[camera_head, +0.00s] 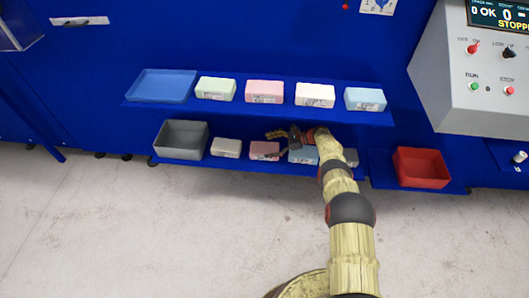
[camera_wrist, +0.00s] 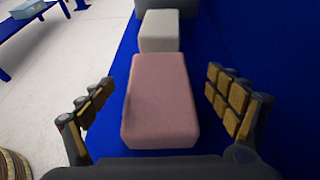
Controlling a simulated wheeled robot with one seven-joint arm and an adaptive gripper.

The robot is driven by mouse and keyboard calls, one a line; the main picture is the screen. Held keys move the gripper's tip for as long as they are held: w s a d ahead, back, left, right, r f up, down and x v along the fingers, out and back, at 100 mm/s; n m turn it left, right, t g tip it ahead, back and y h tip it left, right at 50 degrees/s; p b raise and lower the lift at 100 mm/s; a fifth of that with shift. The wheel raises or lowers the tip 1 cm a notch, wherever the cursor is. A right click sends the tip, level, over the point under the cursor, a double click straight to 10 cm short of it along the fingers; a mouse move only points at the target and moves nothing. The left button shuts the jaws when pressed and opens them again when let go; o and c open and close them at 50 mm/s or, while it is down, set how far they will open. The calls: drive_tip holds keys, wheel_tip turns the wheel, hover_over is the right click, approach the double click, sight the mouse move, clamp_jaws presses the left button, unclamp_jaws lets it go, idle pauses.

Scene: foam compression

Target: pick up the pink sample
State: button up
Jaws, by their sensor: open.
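A pink sample block (camera_head: 263,151) lies on the lower blue shelf, partly hidden by my gripper in the head view. Another pink block (camera_head: 264,92) with a label sits on the upper shelf. My gripper (camera_head: 276,144) is low over the lower shelf, pointing left. In the wrist view the lower pink block (camera_wrist: 160,105) lies lengthwise between the two open fingers of my gripper (camera_wrist: 160,82), with a gap on each side. Nothing is held.
On the lower shelf a whitish block (camera_head: 226,148) and a grey bin (camera_head: 181,139) stand to the left. A light blue block (camera_head: 302,157) is under my arm. A red bin (camera_head: 422,167) and a control panel (camera_head: 480,90) are at the right.

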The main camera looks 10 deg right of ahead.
sight(261, 147)
drive_tip(key=x, duration=0.3)
drive_tip(key=shift+s+b, duration=0.1)
drive_tip(key=shift+b, duration=0.25)
drive_tip(key=c, duration=0.3)
drive_tip(key=c, duration=0.6)
